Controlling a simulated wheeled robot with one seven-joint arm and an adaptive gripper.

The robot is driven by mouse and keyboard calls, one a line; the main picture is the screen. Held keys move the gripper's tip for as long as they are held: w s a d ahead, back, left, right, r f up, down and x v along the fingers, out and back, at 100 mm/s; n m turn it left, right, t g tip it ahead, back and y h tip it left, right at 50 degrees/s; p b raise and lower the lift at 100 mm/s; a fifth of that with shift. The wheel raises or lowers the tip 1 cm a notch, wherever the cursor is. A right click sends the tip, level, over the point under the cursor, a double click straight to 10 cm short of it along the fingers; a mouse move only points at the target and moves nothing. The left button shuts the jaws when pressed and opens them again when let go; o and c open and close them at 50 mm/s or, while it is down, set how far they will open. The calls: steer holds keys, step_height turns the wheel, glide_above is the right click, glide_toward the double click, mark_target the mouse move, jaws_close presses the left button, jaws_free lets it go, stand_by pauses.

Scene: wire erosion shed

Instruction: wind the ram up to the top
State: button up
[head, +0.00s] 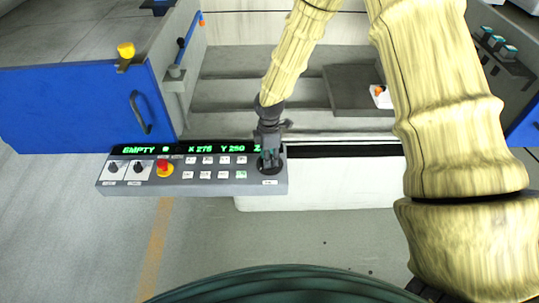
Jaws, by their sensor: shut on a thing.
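The grey control panel (215,185) stands low in the middle of the head view. Its display (200,149) reads "EMPTY", "X 276", "Y 250" and a "Z" whose value is hidden behind my gripper. My gripper (269,160) points down at the panel's right end and is shut on a dark round knob (268,169), mostly covered by the fingers. A small label under the knob is too small to read. I cannot make out the ram in this view.
The panel also has a red button (165,169), two black switches at its left, and several small buttons. A blue door (75,108) with a dark handle is at left. Behind lies the grey stepped machine tank (235,95). Clear floor lies in front.

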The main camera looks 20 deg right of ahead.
steer(key=n+p, duration=0.1)
steer(key=n, duration=0.4)
steer(key=shift+r+n+p, duration=0.15)
steer(key=shift+n+p, duration=0.9)
steer(key=shift+n, duration=1.35)
steer(key=o, duration=1)
step_height(320, 180, up, 12)
steer(key=shift+a+f, duration=0.1)
steer(key=shift+f, duration=0.05)
